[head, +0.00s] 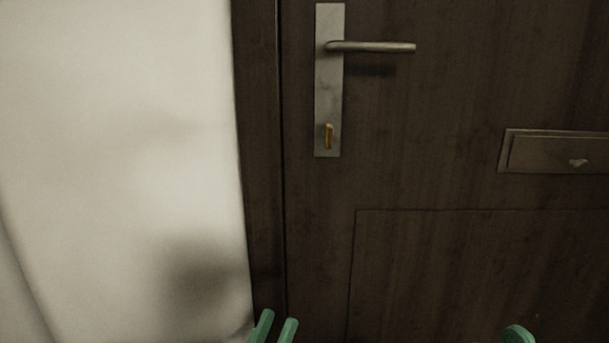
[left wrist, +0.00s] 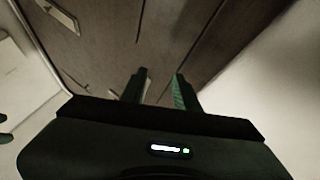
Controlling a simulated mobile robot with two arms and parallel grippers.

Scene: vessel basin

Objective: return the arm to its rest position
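My left gripper (head: 274,328) shows as two green fingertips at the bottom edge of the head view, in front of the dark door's left edge and frame. In the left wrist view its two fingers (left wrist: 161,88) stand apart with an empty gap between them, the door behind. My right gripper (head: 517,334) shows only as one green rounded tip at the bottom right of the head view. Its other finger and what lies between them are out of sight. Most of both arms is out of view.
A dark wooden door (head: 450,110) fills the right side. It has a metal lever handle (head: 375,47), an orange-brown latch (head: 328,136) and a letter slot plate (head: 555,152). A pale wall (head: 110,130) stands at the left, with a soft shadow low on it.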

